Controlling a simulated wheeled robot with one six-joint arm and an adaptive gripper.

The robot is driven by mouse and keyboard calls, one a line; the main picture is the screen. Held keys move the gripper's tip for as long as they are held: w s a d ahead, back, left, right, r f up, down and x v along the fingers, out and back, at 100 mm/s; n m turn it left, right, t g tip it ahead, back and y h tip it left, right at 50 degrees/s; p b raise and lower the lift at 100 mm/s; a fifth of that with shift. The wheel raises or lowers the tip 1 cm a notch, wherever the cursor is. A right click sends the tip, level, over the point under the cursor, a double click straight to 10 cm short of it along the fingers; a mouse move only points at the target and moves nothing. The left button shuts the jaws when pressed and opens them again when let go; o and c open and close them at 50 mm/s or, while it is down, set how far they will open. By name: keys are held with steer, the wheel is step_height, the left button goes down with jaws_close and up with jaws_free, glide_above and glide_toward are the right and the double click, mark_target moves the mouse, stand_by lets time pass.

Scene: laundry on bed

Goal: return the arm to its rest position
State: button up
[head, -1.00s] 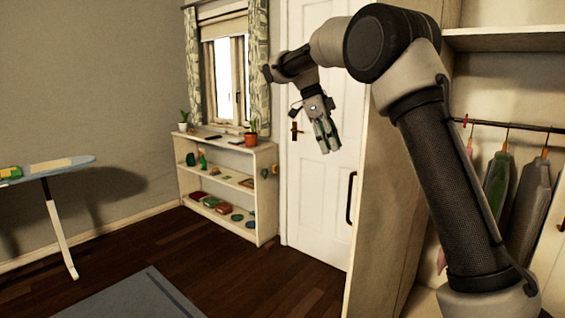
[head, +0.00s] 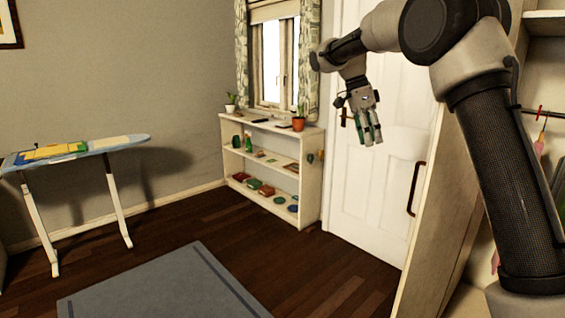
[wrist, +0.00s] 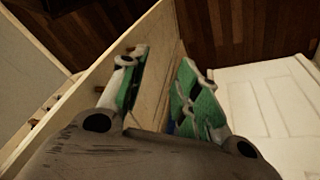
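My arm is raised at the right of the head view, bent at the elbow, with its forearm reaching left. My gripper (head: 372,138) hangs from its end with the fingers pointing down, in front of the white door (head: 385,190). In the wrist view my gripper (wrist: 163,82) shows two green-padded fingers standing apart with nothing held between them. No object touches the fingers.
A low white shelf (head: 268,128) with small items and plants stands under the window. An ironing board (head: 110,142) with folded cloth is at left. A grey rug (head: 165,285) lies on the dark floor. An open wardrobe is at far right.

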steer(key=s+d+f+n+t+y, duration=0.1)
steer(key=s+n, duration=0.4)
steer(key=s, duration=0.7)
steer(key=s+d+f+n+t+y, duration=0.1)
steer(key=s+d+n, duration=0.5)
steer(key=s, duration=0.6)
steer(key=s+d+f+n+t+y, duration=0.1)
steer(key=s+d+n+t, duration=0.3)
steer(key=s, duration=0.9)
steer(key=shift+d+f+n, duration=0.15)
steer(key=shift+f+n, duration=0.5)
steer(key=shift+n, duration=0.55)
steer(key=shift+d, duration=0.1)
